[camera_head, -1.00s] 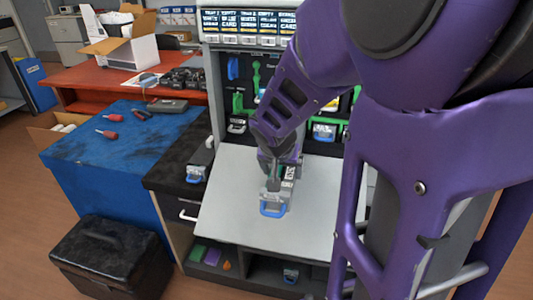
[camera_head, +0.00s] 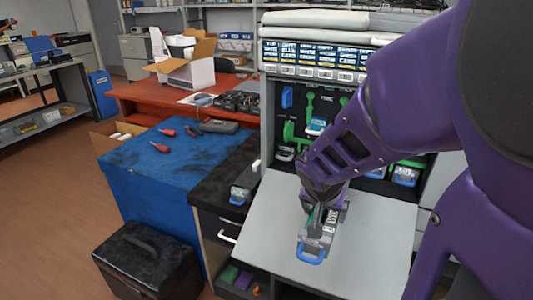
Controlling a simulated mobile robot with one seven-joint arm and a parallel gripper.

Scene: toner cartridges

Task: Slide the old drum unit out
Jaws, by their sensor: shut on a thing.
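The drum unit (camera_head: 315,238) is a grey block with a white label and a blue loop handle at its near end. It is over the pale grey fold-down panel (camera_head: 370,238) in front of the machine; I cannot tell whether it rests on the panel or is just above it. My gripper (camera_head: 318,214) comes down from above and is shut on the unit, behind the handle. The fingertips are mostly hidden by my wrist. The machine's open bay (camera_head: 292,112) is behind, with green and blue parts, partly hidden by my purple arm.
Another grey unit with a blue handle (camera_head: 242,186) sits on the dark cabinet top left of the panel. A blue table (camera_head: 170,175) holds red-handled tools. A black toolbox (camera_head: 148,262) stands on the floor. The panel is bare on both sides of the held unit.

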